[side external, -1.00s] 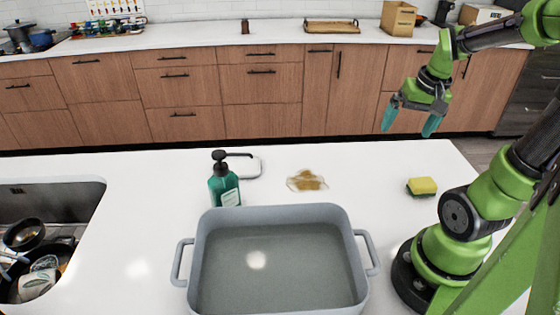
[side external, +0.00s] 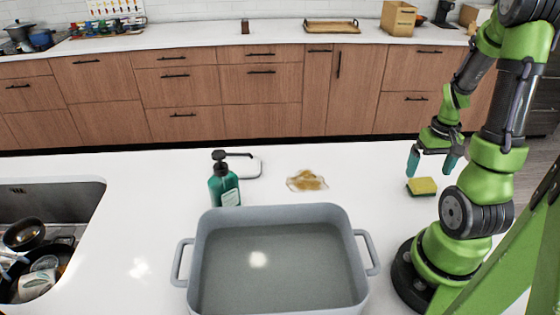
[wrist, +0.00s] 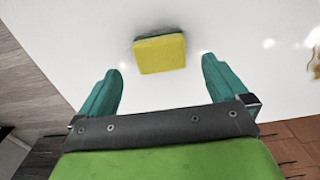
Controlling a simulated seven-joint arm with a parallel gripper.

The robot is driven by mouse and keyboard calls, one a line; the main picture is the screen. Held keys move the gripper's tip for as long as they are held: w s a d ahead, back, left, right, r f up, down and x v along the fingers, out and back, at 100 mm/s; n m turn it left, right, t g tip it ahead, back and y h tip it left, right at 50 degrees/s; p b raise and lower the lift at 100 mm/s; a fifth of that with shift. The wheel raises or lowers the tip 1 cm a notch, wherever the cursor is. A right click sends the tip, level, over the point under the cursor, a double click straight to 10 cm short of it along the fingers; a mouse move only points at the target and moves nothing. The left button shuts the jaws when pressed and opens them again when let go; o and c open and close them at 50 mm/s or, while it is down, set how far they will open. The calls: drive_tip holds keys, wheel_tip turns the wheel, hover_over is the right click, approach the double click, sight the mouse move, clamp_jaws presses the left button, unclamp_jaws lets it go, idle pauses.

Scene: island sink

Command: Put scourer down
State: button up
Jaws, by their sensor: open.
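The scourer (side external: 421,187), a yellow sponge with a dark green side, lies on the white island top at the right. In the wrist view the scourer (wrist: 159,54) shows mostly its yellow face, ahead of the fingertips and between their lines. My gripper (side external: 435,166) has teal fingers spread apart, above and close to the scourer. In the wrist view my gripper (wrist: 161,80) is open with nothing between its fingers. I cannot tell its exact height above the scourer.
A grey tub of water (side external: 275,215) stands front centre. A green soap bottle (side external: 224,187) and a white dish (side external: 246,168) are behind it. A brown spill (side external: 307,181) lies left of the scourer. A sink with dishes (side external: 40,250) is at far left.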

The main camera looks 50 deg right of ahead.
sight(424, 182)
drive_tip(key=shift+f, duration=2.8)
drive_tip(key=c, duration=1)
drive_tip(key=shift+c, duration=0.2)
drive_tip(key=shift+r, duration=0.15)
